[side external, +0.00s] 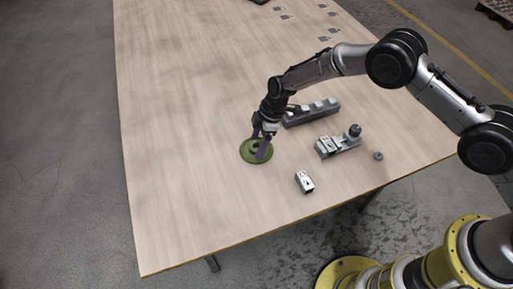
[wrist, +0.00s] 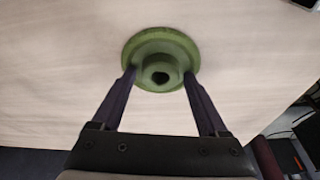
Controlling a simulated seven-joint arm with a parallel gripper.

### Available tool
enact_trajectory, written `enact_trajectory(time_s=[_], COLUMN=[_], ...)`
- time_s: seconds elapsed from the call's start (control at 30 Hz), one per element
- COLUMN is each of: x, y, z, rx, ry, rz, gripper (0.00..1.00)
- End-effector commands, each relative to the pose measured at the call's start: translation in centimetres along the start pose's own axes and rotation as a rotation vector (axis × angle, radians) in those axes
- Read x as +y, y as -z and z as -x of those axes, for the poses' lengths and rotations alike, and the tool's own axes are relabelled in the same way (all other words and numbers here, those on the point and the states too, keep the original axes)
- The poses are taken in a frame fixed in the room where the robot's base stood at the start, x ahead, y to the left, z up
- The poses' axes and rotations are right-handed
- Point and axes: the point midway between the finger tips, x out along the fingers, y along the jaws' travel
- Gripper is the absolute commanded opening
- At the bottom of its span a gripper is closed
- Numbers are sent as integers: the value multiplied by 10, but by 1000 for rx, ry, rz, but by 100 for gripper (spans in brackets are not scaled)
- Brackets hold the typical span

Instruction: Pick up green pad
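The green pad (side external: 250,156) is a round disc with a raised hub, lying on the wooden table (side external: 190,120). In the wrist view the pad (wrist: 160,43) shows a dark hole in its hub. My gripper (side external: 259,146) is down at the pad in the side view. In the wrist view my gripper (wrist: 160,78) has its two dark fingers spread, one on each side of the hub, with the tips over the pad's near part. A gap shows between fingers and hub; I cannot tell if the tips touch the disc.
A grey block rail (side external: 312,112), a metal fixture (side external: 337,144), a small bracket (side external: 304,181) and a small round part (side external: 378,156) stand right of the pad. Several small brackets (side external: 327,30) lie at the far end. The table left of the pad is clear.

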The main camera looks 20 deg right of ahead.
Motion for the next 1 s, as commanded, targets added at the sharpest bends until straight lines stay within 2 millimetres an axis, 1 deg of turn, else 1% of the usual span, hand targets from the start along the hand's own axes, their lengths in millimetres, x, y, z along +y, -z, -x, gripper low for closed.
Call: enact_trajectory(time_s=[0.03,0.07,0.1,0.4,0.67,0.77,0.87,1.0], x=[0,0,0,0,0,1,1,-1], y=[0,0,0,0,0,2,4,9], z=[0,0,0,0,2,5,14,36], rx=[0,0,0,0,1,1,2,2], ry=[0,0,0,0,-1,-2,-4,-3], rz=[0,0,0,0,0,1,2,0], gripper=[66,61,54,1,0,0,0,0])
